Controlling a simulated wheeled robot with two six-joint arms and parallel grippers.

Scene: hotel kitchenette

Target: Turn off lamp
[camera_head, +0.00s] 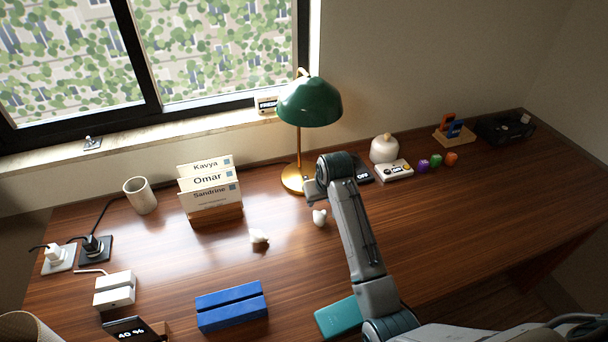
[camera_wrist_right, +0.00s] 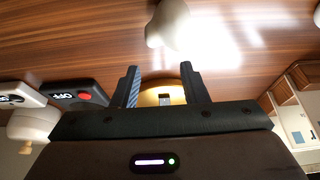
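The lamp (camera_head: 309,102) has a green dome shade, a thin brass stem and a round gold base (camera_head: 292,178) on the desk. The inside of the shade is hidden, so I cannot tell if it is lit. My right gripper (camera_head: 312,192) is low at the right side of the base, partly hidden by its own wrist. In the right wrist view its two fingers (camera_wrist_right: 162,84) are apart with nothing held. The gold base (camera_wrist_right: 153,97) shows between and behind them, with a small dark and white switch-like part on it. My left gripper is not in view.
A white figurine (camera_head: 320,217) stands close to my right gripper. A black box (camera_wrist_right: 79,97) marked OFF with a red button and a white device (camera_head: 394,170) are right of the lamp. A card holder (camera_head: 215,214) stands left. The desk's right front is clear.

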